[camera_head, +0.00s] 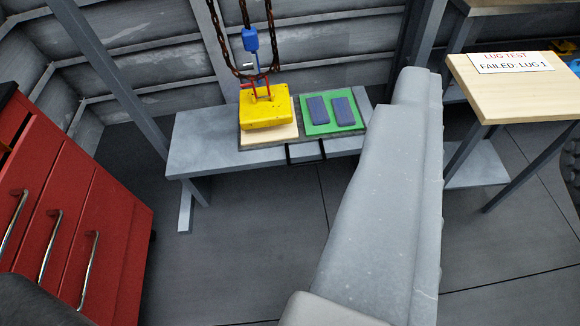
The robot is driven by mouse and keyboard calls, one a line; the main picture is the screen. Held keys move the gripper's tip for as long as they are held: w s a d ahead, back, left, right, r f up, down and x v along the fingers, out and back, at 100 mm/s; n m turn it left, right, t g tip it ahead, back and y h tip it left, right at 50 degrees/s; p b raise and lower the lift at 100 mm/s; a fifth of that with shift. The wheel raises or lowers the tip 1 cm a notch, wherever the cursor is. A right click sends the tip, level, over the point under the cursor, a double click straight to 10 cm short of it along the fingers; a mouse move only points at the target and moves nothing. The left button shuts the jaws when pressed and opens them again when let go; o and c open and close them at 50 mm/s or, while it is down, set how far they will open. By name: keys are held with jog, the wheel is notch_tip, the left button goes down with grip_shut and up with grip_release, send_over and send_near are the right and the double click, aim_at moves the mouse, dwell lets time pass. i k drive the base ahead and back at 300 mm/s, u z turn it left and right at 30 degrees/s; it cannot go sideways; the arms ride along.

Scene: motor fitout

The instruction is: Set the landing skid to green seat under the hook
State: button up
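The landing skid appears to be the dark flat slab (322,139) on a grey bench, with a black handle (307,153) at its front edge. A pale wooden seat (270,136) is on its left part. The green seat (331,125), with two dark blue pads, is on its right part. A yellow block (265,110) rests on or just over the wooden seat; contact is unclear. A red sling (243,84) rises from the block towards a blue hook block (250,40). The hook's tip is unclear. The hook line is over the wooden seat, left of the green seat. My gripper is not visible.
The grey bench (205,150) stands against the ribbed wall. Brown chains (212,30) hang above it. A red drawer cabinet (75,215) is at left. A wooden table (520,95) at right bears a sign reading "LUG TEST FAILED: LUG 1" (510,62). My grey arm covers the centre right.

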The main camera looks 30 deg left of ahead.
aim_at(302, 129)
jog(key=u, duration=0.9)
jog(key=i, duration=1)
